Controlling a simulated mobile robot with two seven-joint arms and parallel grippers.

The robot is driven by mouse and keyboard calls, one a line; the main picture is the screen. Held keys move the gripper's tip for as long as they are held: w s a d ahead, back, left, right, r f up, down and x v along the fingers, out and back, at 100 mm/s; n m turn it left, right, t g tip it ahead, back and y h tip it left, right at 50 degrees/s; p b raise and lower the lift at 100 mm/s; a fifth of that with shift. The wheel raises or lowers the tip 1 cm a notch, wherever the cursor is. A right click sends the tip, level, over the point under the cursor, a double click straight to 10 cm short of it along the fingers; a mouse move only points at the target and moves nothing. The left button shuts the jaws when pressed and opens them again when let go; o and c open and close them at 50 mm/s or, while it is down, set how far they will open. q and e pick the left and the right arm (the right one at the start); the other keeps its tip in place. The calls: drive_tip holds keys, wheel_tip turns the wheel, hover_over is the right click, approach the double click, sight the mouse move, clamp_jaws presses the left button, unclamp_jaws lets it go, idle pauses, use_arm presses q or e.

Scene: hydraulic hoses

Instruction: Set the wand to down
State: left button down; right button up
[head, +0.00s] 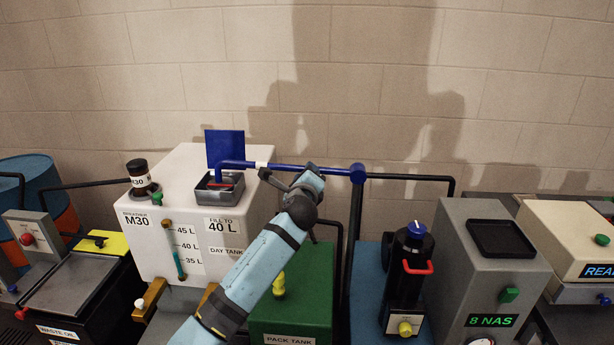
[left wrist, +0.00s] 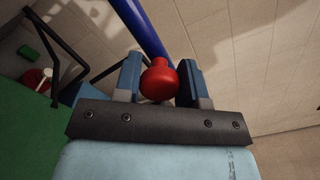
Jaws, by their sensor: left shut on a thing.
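The wand (head: 300,168) is a blue pipe running roughly level from a blue round joint (head: 357,174) on an upright post to the day tank (head: 175,222). Its left end bends down over a grey open box (head: 207,194) on the tank top. My left gripper (head: 288,175) is at the middle of the wand. In the left wrist view my left gripper (left wrist: 160,85) is shut on a red knob (left wrist: 160,80), with the blue wand (left wrist: 138,25) running behind it. The knob is hidden in the head view. My right gripper is not in view.
A blue panel (head: 224,148) stands upright behind the box. The green pack tank (head: 300,295) is below my arm. A black filter unit (head: 408,270) and a grey 8 NAS box (head: 488,265) stand to the right. A black pipe (head: 415,178) runs behind. Above the wand is clear wall.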

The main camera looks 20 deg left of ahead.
use_arm(q)
drive_tip(key=shift+d+f, duration=0.1)
drive_tip(key=shift+f, duration=0.65)
drive_tip(key=c, duration=1.1)
unclamp_jaws()
drive_tip(key=o, duration=0.3)
drive_tip(key=shift+s, duration=0.1)
drive_tip(key=shift+o, duration=0.3)
drive_tip(key=shift+r, duration=0.1)
drive_tip(key=shift+r, duration=0.15)
drive_tip(key=b+v, duration=0.1)
drive_tip(key=v, duration=1.2)
drive_tip(key=shift+s, duration=0.35)
